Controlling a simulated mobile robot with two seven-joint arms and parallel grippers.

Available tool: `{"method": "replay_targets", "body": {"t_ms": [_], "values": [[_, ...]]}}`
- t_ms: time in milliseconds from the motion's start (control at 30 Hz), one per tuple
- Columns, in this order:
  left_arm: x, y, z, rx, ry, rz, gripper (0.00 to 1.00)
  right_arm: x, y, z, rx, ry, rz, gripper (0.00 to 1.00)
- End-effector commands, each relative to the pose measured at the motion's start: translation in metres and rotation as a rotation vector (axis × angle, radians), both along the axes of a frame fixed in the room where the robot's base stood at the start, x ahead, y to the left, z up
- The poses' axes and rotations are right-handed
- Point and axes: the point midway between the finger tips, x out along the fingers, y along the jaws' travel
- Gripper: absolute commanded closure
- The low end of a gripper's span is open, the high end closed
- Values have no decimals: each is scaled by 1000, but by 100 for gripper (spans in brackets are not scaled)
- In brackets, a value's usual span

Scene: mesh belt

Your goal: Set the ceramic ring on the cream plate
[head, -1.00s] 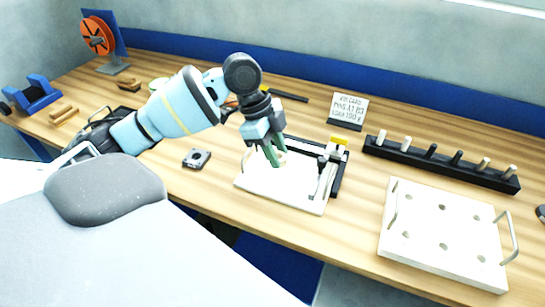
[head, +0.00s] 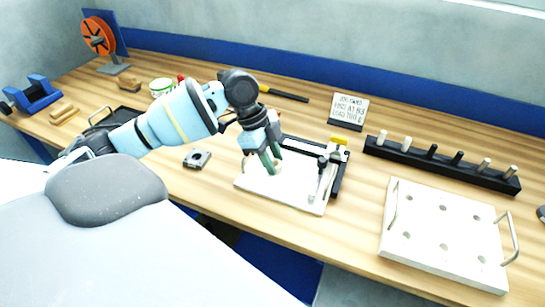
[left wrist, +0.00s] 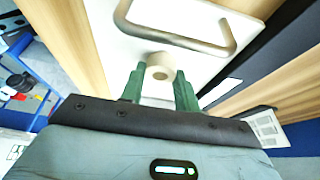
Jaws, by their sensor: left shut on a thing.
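My left gripper (head: 271,163) is shut on the ceramic ring (left wrist: 160,66), a small cream ring with a dark hole, held between the green fingertips. In the head view the ring (head: 276,168) shows small at the fingertips, partly hidden. It is over the pale cream plate (head: 285,197), which has a metal handle (left wrist: 180,38). I cannot tell whether the ring touches the plate. My right gripper is not in view.
A black frame with a yellow-topped clamp (head: 337,142) stands at the plate's right side. A cream board with holes and handles (head: 445,235) lies further right, before a black rack of pegs (head: 440,160). A small grey block (head: 197,159) lies left. Bare wood lies between plate and board.

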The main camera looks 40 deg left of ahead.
Motion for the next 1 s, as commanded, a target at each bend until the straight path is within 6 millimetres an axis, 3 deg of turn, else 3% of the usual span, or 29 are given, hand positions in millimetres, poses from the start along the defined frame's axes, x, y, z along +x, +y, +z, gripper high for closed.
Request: {"method": "replay_targets", "body": {"t_ms": [33, 200, 567, 1000], "values": [[0, 0, -1, 0, 1, 0, 68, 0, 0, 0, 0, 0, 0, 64], [0, 0, -1, 0, 1, 0, 47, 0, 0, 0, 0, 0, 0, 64], [0, 1, 5, 0, -1, 0, 47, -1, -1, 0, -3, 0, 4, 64], [-5, 24, 63, 0, -1, 0, 47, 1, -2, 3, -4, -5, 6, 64]]}}
